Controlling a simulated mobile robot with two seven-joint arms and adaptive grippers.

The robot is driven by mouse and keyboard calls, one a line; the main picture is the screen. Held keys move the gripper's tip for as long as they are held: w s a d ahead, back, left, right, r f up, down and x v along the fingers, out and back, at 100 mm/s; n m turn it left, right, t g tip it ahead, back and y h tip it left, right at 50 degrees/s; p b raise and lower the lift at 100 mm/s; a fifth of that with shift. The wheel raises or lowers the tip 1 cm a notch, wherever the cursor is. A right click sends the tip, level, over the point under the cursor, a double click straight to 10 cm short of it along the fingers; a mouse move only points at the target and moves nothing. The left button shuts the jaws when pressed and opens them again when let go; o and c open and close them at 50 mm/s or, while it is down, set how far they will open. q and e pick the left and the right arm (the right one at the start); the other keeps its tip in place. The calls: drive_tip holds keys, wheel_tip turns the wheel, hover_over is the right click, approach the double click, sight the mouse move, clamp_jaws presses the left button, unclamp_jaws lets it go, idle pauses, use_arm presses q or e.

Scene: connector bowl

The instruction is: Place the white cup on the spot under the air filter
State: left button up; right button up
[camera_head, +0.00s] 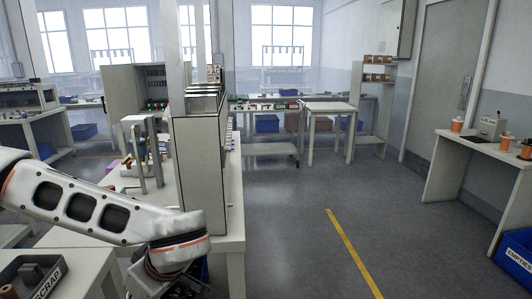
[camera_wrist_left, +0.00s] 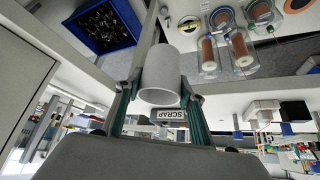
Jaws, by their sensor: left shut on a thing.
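The white cup (camera_wrist_left: 160,75) is between the two green-grey fingers of my left gripper (camera_wrist_left: 160,92) in the left wrist view. The fingers press on opposite sides of it, and its round end faces the camera. Several clear cylinders with orange-brown cores (camera_wrist_left: 208,52) lie beyond the cup in the wrist view. I cannot tell whether one is the air filter, and I cannot make out the spot. My right gripper is not in view.
A scrap bin (camera_head: 35,278) stands on a table at the lower left. A tall grey cabinet panel (camera_head: 201,175) rises at the bench's near end. A blue bin (camera_wrist_left: 100,25) shows in the wrist view. The floor right of the bench is clear, with a yellow line (camera_head: 352,250).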

use_arm(q)
drive_tip(key=shift+s+f+m+t+h, duration=0.15)
drive_tip(key=shift+s+m+t+h, duration=0.15)
drive_tip(key=shift+m, duration=0.35)
drive_tip(key=shift+s+f+m+t+h, duration=0.15)
drive_tip(key=shift+m+t, duration=0.25)
drive_tip(key=shift+m, duration=0.25)
drive_tip(key=shift+s+d+f, duration=0.1)
drive_tip(key=shift+d, duration=0.05)
